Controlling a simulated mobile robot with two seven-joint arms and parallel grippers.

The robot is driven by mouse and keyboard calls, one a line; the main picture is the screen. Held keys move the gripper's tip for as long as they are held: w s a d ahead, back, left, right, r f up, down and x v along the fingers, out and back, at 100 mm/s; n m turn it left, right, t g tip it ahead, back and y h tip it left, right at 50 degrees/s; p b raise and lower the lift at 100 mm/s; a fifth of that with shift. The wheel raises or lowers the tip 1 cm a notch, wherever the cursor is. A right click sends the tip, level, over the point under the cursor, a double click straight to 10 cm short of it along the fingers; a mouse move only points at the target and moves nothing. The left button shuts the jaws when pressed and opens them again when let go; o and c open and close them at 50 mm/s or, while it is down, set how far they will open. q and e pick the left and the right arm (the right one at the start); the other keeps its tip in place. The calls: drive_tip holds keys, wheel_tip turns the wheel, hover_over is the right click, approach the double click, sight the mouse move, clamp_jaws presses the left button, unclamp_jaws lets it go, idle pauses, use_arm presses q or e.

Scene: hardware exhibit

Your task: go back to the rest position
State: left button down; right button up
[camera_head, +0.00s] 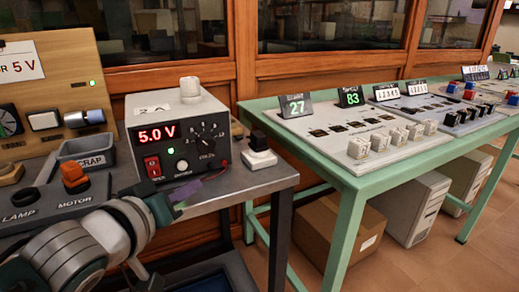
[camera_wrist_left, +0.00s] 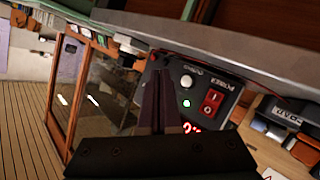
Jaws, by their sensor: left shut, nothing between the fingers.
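My left arm comes in from the lower left in the head view. Its left gripper (camera_head: 190,190) is in front of the lower right part of a grey power supply box (camera_head: 196,108). The fingers are shut with nothing between them. In the left wrist view the dark gripper (camera_wrist_left: 166,98) points at the box's front panel, with the red power switch (camera_wrist_left: 212,101) and a green light beside the fingers. I cannot tell whether the fingertips touch the panel. The box reads 5.0 V in red. My right gripper is not in view.
The grey bench (camera_head: 262,179) holds a scrap tray (camera_head: 86,150), an orange motor switch (camera_head: 75,178) and a black-and-white switch (camera_head: 258,150). A green table (camera_head: 352,195) with counters and control boards stands to the right. A cardboard box (camera_head: 330,235) and pale cases are under it.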

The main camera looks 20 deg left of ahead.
use_arm(q)
drive_tip(key=shift+s+d, duration=0.3)
drive_tip(key=s+d+r+m+g+h+p, duration=0.1)
drive_tip(key=s+d+r+m+g+p, duration=0.25)
drive_tip(key=s+r+p, duration=0.45)
drive_tip(key=s+d+r+m+g+p, duration=0.2)
drive_tip(key=s+r+g+p, duration=0.2)
drive_tip(key=s+r+p, duration=0.35)
drive_tip(key=s+d+r+m+g+h+p, duration=0.1)
drive_tip(key=s+d+r+m+g+p, duration=0.25)
drive_tip(key=s+r+p, duration=0.45)
wheel_tip(320, 180, up, 34)
drive_tip(key=p, duration=3.5)
drive_tip(key=shift+s+a, duration=0.4)
drive_tip(key=shift+f, duration=0.1)
